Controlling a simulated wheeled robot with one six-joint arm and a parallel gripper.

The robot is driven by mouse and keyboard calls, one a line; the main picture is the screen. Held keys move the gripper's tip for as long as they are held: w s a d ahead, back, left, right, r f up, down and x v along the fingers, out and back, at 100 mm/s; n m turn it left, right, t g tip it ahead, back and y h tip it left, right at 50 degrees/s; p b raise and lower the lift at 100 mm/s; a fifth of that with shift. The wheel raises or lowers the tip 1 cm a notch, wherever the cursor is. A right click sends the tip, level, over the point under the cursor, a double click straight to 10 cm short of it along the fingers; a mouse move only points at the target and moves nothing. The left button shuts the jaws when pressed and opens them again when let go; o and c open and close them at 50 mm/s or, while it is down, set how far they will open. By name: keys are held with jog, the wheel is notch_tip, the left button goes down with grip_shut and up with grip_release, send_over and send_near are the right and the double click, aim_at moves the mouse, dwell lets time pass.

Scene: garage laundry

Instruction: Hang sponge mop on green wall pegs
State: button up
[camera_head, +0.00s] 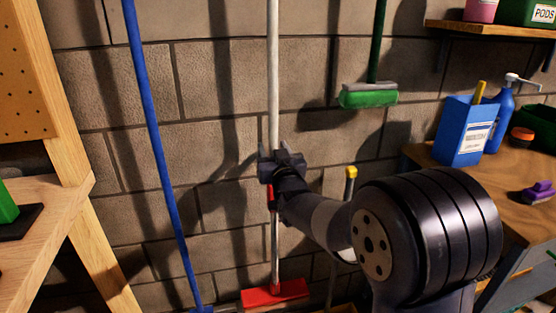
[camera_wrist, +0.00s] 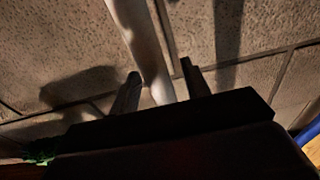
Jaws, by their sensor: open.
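A mop with a long white handle (camera_head: 273,80) and a red head (camera_head: 276,293) stands nearly upright by the block wall; I take it as the sponge mop. My gripper (camera_head: 280,158) is open at the handle's lower middle. In the wrist view the white handle (camera_wrist: 142,50) passes between the two spread fingers (camera_wrist: 160,90); I cannot tell whether either touches it. A green-handled tool with a green head (camera_head: 368,96) is raised against the wall to the right. No green pegs are visible, and the handle's top is out of frame.
A blue pole (camera_head: 150,130) stands left of the mop. A wooden shelf frame (camera_head: 75,190) is at far left. A workbench (camera_head: 480,190) at right holds a blue box (camera_head: 460,132), a spray bottle (camera_head: 500,120) and a purple brush (camera_head: 538,193). A wall shelf (camera_head: 490,29) is above.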

jog(key=v, duration=1)
jog(key=x, duration=1)
jog(key=shift+w+a, duration=0.1)
jog(key=shift+w, duration=0.25)
jog(key=shift+r, duration=0.25)
